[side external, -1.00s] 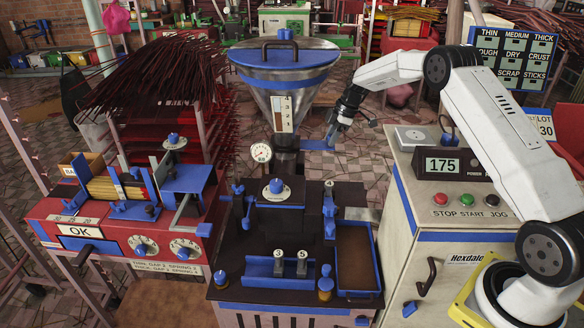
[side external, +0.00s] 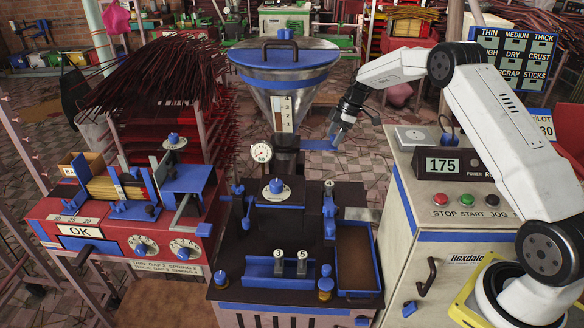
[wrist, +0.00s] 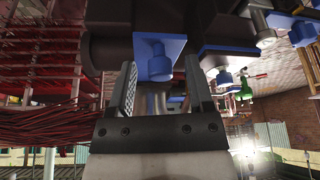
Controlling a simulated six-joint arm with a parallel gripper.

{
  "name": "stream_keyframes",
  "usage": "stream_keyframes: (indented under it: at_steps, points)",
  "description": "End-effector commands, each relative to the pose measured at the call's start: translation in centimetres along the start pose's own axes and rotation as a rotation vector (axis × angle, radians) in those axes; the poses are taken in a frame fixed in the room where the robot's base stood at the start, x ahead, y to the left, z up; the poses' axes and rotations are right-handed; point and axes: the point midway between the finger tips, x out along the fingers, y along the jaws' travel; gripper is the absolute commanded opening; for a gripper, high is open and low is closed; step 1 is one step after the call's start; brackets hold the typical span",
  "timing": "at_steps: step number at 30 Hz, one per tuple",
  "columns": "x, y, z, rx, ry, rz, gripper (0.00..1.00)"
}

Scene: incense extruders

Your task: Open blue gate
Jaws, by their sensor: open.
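The blue gate (side external: 318,145) is a flat blue plate sticking out to the right from the throat under the metal hopper (side external: 290,100). My gripper (side external: 334,140) is at the plate's right end, pointing down. In the wrist view, a blue plate with a round knob (wrist: 155,62), apparently the gate's handle, shows between the two fingers of my gripper (wrist: 160,72). The fingers are apart, with a gap visible on each side of the knob. The gate's inner part is hidden inside the throat. I cannot tell whether either finger touches the knob.
A dark machine top with blue fittings (side external: 277,187) lies below the throat. A round gauge (side external: 262,152) stands to its left. The cream cabinet (side external: 455,250) with a 175 display and buttons is at right. A red machine (side external: 120,245) stands at left.

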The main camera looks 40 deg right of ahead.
Motion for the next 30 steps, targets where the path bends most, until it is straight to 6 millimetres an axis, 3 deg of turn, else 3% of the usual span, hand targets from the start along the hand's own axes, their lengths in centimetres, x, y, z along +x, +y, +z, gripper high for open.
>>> stream_keyframes:
  at_steps: [15, 30]
  points:
    - [-6.1, 0.1, 0.0, 0.0, 0.0, 0.003, 0.67]
    - [-7.2, 0.0, 0.0, 0.0, 0.0, 0.001, 0.67]
